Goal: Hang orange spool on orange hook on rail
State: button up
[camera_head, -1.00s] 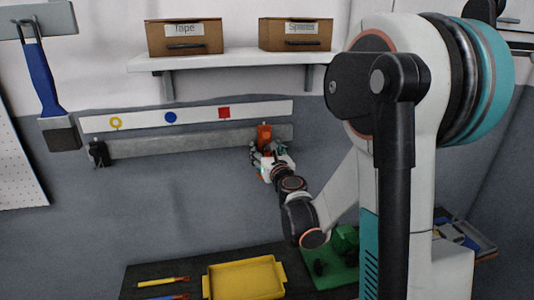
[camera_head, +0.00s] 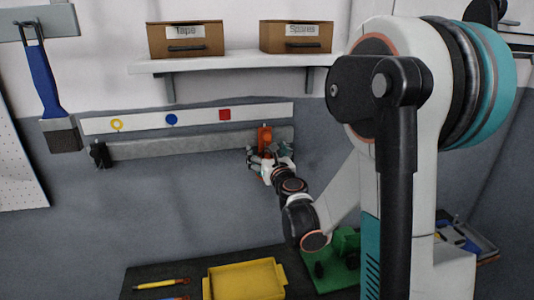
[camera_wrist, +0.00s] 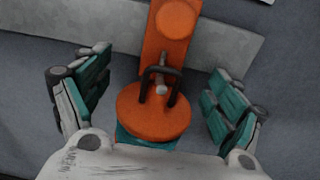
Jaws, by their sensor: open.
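The orange hook (camera_wrist: 174,22) is a plate on the grey rail with a grey peg sticking out. It also shows in the head view (camera_head: 264,132), at the rail's right end. The orange spool (camera_wrist: 152,118) is a round body with a black loop handle. The loop sits around the peg, its top bar crossing over it, with the peg's tip showing inside the loop. My gripper (camera_wrist: 158,100) is open, its teal-and-grey fingers standing apart from the spool on both sides. In the head view my gripper (camera_head: 268,155) is just below the hook; the spool is hard to make out there.
The grey rail (camera_head: 185,144) runs along the wall under a white strip (camera_head: 195,118) with yellow, blue and red marks. A shelf (camera_head: 235,60) with two boxes is above. A yellow tray (camera_head: 245,280) stands on the dark bench below. A blue brush (camera_head: 42,80) hangs left.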

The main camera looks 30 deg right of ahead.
jog(key=v, duration=1.2)
